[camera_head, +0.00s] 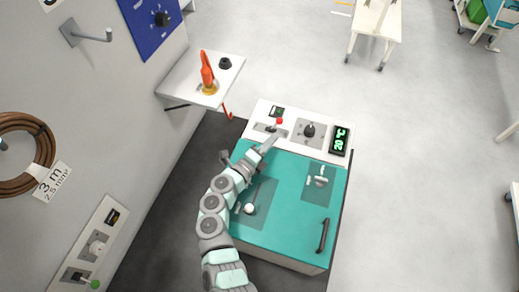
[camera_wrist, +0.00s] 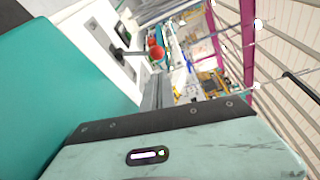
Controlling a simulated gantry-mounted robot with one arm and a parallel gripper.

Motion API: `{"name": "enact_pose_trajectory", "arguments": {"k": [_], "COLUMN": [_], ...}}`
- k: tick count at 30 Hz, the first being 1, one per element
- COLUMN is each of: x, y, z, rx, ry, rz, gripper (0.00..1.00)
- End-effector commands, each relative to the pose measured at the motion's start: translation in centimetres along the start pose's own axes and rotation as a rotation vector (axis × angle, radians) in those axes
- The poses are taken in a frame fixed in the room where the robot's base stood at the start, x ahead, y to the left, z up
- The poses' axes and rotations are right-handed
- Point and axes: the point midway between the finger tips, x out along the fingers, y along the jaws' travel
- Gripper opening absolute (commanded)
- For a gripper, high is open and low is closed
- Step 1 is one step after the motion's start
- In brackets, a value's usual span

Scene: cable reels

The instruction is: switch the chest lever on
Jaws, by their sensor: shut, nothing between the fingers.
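The chest (camera_head: 290,235) has a teal lid and a white control strip at its far end. On that strip, the lever with a red ball tip (camera_head: 279,121) stands at the left, beside a small dark display.
A black knob (camera_head: 310,130) and a green-digit display (camera_head: 340,141) share the strip. The lid carries a white-ball lever (camera_head: 249,208), a metal latch (camera_head: 320,180) and a black handle (camera_head: 322,235). A wall shelf (camera_head: 190,86) holds an orange-red tool (camera_head: 207,72) close by at left.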

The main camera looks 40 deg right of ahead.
Motion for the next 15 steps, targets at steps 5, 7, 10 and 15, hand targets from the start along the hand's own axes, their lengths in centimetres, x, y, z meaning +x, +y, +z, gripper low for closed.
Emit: {"name": "enact_pose_trajectory", "arguments": {"k": [5,7,10,15], "x": [3.3,4.0,4.8,5.3], "y": [-0.2,-0.2,-0.2,-0.1], "z": [0.1,0.1,0.1,0.1], "rx": [-0.003,-0.001,0.001,0.001], "ry": [-0.001,-0.001,-0.001,-0.001], "rz": [-0.002,-0.002,-0.003,-0.001], "gripper": [0.0,0.0,0.0,0.0]}}
